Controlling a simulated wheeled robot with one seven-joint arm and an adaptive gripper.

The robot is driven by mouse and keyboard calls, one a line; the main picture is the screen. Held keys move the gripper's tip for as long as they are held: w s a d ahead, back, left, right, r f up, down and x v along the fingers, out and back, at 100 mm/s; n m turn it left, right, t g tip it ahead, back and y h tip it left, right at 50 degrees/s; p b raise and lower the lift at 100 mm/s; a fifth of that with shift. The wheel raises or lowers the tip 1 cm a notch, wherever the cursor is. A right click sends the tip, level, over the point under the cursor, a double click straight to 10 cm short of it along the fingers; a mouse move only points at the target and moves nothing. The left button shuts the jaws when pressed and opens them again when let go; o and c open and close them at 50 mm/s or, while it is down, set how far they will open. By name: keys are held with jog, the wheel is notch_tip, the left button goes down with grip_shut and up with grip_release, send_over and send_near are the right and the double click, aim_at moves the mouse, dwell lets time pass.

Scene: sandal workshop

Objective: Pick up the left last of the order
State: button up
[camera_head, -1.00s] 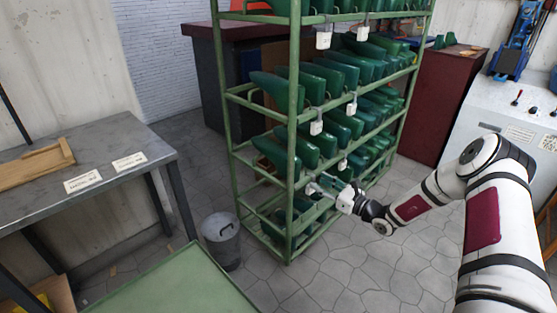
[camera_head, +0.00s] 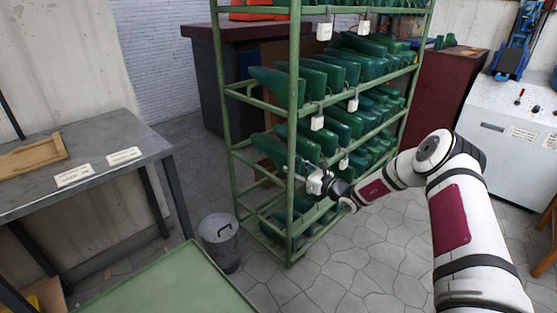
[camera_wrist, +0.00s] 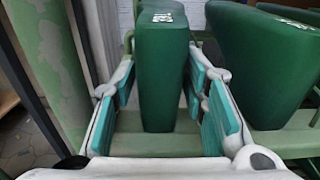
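A dark green last (camera_wrist: 162,70) with a white marked label on its top stands between the fingers of my gripper (camera_wrist: 163,100) in the wrist view. The teal finger pads are spread on either side of it, with a visible gap on the left and a narrower one on the right. My gripper is open and not closed on it. In the head view my gripper (camera_head: 316,182) is at the front of the green rack (camera_head: 290,215), by a lower shelf row of green lasts (camera_head: 270,150). The gripper's fingertips are hard to make out there.
A green rack post (camera_wrist: 48,60) stands close left of the gripper in the wrist view. Another last (camera_wrist: 265,60) stands close on the right. A grey bin (camera_head: 220,243) is on the floor by the rack. A metal table (camera_head: 110,135) stands at left.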

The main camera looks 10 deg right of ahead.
jog(key=shift+w+a, duration=0.1)
jog(key=c, duration=0.8)
jog(key=shift+r, duration=0.1)
jog(key=shift+r, duration=0.1)
